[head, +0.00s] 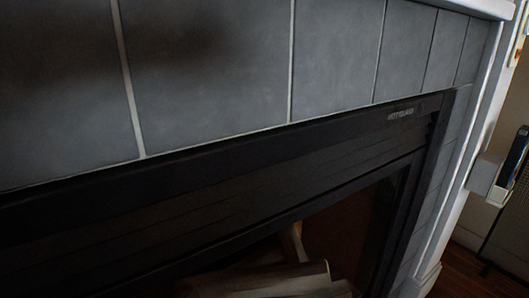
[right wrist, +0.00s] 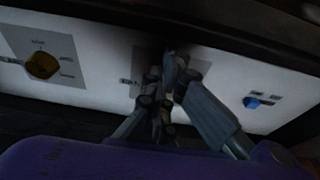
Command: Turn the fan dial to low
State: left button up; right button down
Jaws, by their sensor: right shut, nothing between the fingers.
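In the right wrist view a white control panel (right wrist: 100,75) runs across the picture. A yellow-orange dial (right wrist: 42,65) sits on a grey plate at its left. A small blue control (right wrist: 252,102) sits at its right. My right gripper (right wrist: 172,62) is shut and empty, its fingertips at the middle of the panel, between these two controls. It covers part of another grey plate; whether a dial is behind the fingers is hidden. The labels are too small to read, so I cannot tell which is the fan dial. My left gripper is not in view.
The head view shows a grey tiled fireplace surround (head: 210,60) and a black fireplace frame (head: 200,190), with logs (head: 270,280) inside. A white trim (head: 465,160) stands at the right, with wooden floor beyond. A dark edge (right wrist: 235,45) runs above the control panel.

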jog(key=shift+w+r, duration=0.1)
jog(key=shift+w, duration=0.15)
dwell(0.3)
jog(key=shift+w+d, duration=0.55)
jog(key=shift+d, duration=0.45)
dwell(0.4)
jog(key=s+d, duration=0.3)
jog(key=s, duration=0.2)
jog(key=shift+d+r, duration=0.25)
jog(key=shift+d, duration=0.05)
dwell(0.3)
